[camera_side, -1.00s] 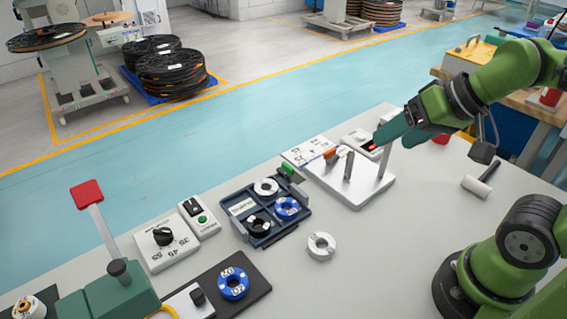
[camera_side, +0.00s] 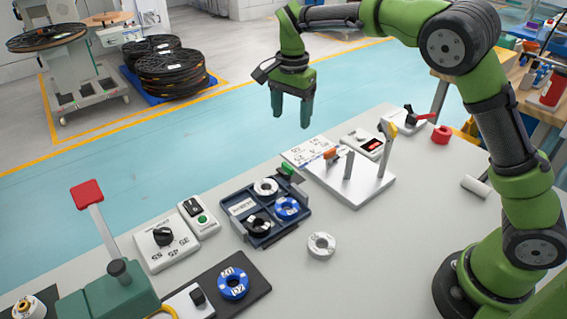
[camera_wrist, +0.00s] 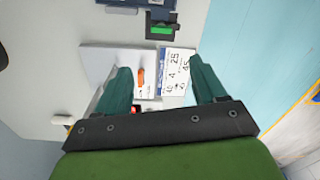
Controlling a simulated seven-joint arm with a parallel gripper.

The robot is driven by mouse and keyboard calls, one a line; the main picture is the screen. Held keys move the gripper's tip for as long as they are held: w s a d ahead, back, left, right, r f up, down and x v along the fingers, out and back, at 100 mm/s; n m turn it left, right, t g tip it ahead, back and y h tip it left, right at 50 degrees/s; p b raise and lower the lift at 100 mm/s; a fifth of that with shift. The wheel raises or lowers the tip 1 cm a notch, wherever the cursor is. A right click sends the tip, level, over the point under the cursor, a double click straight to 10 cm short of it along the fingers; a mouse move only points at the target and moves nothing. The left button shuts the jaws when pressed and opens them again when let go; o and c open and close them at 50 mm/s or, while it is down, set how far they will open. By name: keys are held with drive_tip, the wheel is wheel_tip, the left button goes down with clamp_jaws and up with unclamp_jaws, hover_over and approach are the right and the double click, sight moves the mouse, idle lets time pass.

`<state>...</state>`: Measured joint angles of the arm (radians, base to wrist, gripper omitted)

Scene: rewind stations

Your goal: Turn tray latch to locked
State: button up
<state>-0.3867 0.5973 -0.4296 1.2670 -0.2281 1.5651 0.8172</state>
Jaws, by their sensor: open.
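The dark blue tray (camera_side: 270,241) lies on the grey bench with white, blue and black rings in its compartments. A green latch piece (camera_side: 287,170) sits at its far right corner. It also shows in the wrist view (camera_wrist: 159,30), at the top, on a dark mount at the tray edge. I cannot tell its latch state from its position. My gripper (camera_side: 291,122) is open and empty, pointing down, high beyond the far edge of the bench. In the wrist view my gripper (camera_wrist: 161,72) has both fingers apart, with the latch ahead of them.
A light plate with upright posts (camera_side: 350,190) and an orange piece (camera_side: 330,153) stands right of the tray. A printed card (camera_side: 306,150) lies behind it. A loose white ring (camera_side: 321,245) lies in front.

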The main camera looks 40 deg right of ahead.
sight(288, 165)
drive_tip(key=f+m, duration=0.1)
drive_tip(key=f, duration=0.4)
drive_tip(key=f+m, duration=0.1)
drive_tip(key=f, duration=0.4)
drive_tip(key=f+m, duration=0.1)
drive_tip(key=f, duration=0.4)
drive_tip(key=shift+w+a, duration=0.25)
drive_tip(key=shift+c, duration=0.3)
drive_tip(key=c, duration=1)
drive_tip(key=shift+r, duration=0.1)
